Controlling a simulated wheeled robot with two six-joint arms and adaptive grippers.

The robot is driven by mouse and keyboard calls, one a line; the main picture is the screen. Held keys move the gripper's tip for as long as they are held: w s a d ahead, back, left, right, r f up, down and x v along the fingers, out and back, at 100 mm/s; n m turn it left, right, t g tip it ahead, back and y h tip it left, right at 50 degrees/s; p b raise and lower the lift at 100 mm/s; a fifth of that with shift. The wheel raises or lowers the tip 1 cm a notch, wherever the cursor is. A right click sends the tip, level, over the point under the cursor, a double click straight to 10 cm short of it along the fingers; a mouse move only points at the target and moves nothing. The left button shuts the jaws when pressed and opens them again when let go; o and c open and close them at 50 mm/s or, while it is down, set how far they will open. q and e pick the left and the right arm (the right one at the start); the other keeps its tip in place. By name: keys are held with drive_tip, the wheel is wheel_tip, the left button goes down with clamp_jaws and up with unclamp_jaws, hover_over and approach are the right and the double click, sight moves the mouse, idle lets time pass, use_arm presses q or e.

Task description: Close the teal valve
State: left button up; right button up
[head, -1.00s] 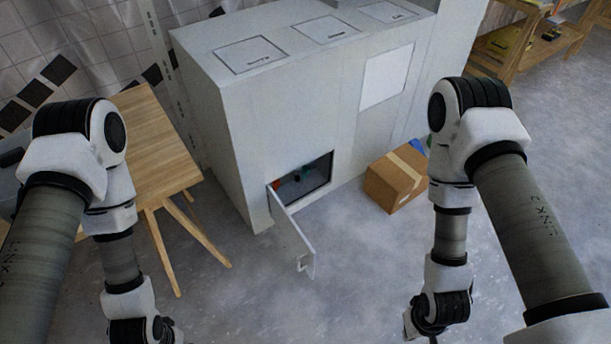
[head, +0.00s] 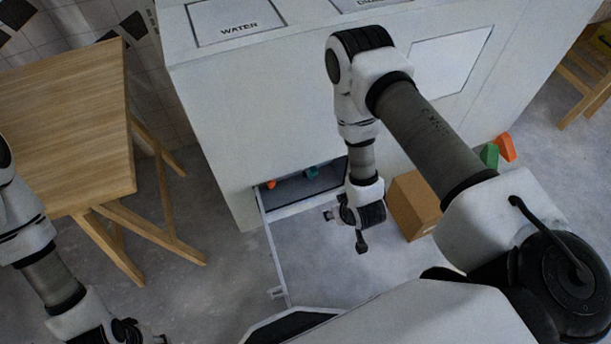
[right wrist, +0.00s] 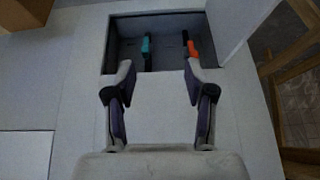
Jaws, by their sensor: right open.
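The teal valve (head: 311,171) sits inside the low opening of a large white cabinet (head: 250,110). An orange valve (head: 271,183) is to its left. In the right wrist view the teal handle (right wrist: 147,46) is left of the orange one (right wrist: 193,48). My right gripper (right wrist: 159,70) is open and empty, its fingers at the near edge of the opening in that view, apart from both handles. In the head view the right gripper (head: 343,230) hangs in front of the opening, partly hiding its right side. My left gripper (head: 142,337) is at the bottom left, cut off by the frame.
The opening's door (head: 270,243) stands swung out on its left side. A cardboard box (head: 412,205) is to the right, with green (head: 489,156) and orange (head: 506,147) objects behind it. A wooden table (head: 70,120) stands at the left. Floor between table and door is clear.

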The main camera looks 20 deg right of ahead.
drive_tip(key=w+d+f+t+b, duration=0.1)
drive_tip(key=w+f+t+b, duration=0.1)
drive_tip(key=w+f+b, duration=0.45)
drive_tip(key=w+d+f+t+b, duration=0.1)
drive_tip(key=w+f+t+b, duration=0.2)
drive_tip(key=f, duration=0.6)
drive_tip(key=t+h+b, duration=0.1)
drive_tip(key=t+b, duration=0.6)
drive_tip(key=b, duration=0.7)
approach(315, 174)
drive_tip(key=w, duration=0.3)
drive_tip(key=shift+w+d+f, duration=0.1)
drive_tip(key=shift+w+d, duration=0.1)
drive_tip(key=shift+w, duration=0.35)
drive_tip(key=w+b, duration=0.3)
drive_tip(key=w, duration=0.3)
drive_tip(key=shift+w+d, duration=0.2)
drive_tip(key=shift+w, duration=0.45)
use_arm(q)
wheel_tip(315, 174, down, 32)
use_arm(e)
clamp_jaws()
